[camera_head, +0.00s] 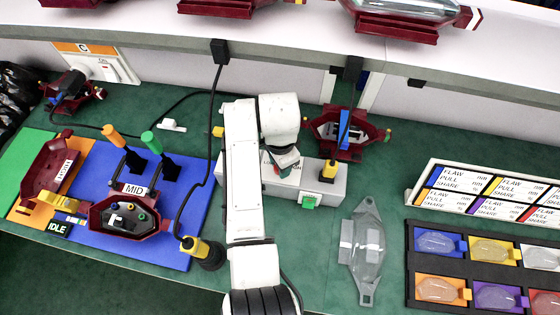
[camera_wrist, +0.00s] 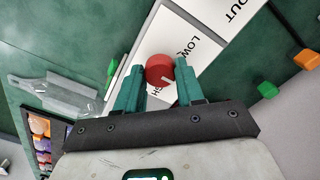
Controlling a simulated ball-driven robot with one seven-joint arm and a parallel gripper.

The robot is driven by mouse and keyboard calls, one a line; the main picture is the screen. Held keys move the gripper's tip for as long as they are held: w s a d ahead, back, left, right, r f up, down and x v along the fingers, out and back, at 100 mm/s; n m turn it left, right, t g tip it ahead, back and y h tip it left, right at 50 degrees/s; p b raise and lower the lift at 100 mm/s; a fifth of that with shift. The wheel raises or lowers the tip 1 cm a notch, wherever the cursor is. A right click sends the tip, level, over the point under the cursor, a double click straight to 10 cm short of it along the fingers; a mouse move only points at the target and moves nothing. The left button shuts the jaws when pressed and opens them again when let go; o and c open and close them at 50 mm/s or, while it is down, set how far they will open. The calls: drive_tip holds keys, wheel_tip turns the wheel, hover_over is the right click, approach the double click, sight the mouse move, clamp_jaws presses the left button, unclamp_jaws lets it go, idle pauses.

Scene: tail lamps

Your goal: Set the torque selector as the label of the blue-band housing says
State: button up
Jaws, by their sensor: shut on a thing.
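The torque selector is a red round knob (camera_wrist: 160,68) with a short white mark at its lower right. It sits on a white plate lettered "LOW", with other letters partly covered. My gripper (camera_wrist: 159,75) has one green finger on each side of the knob and is shut on it. In the head view my gripper (camera_head: 283,165) is over the grey box (camera_head: 325,186), and my arm hides the knob. A dark red housing (camera_head: 322,128) with a blue bar across it lies behind the box. I cannot read a label on it.
A clear lens (camera_head: 367,250) lies to the right. Label cards (camera_head: 455,182) and a lens tray (camera_head: 408,265) are further right. A blue mat (camera_head: 182,205) is left.

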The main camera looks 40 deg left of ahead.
idle(0.3)
drive_tip(key=o, duration=1)
drive_tip(key=shift+o, duration=0.2)
drive_tip(key=shift+r, duration=0.15)
wheel_tip(320, 180, up, 11)
drive_tip(key=b, duration=0.1)
drive_tip(key=shift+f, duration=0.2)
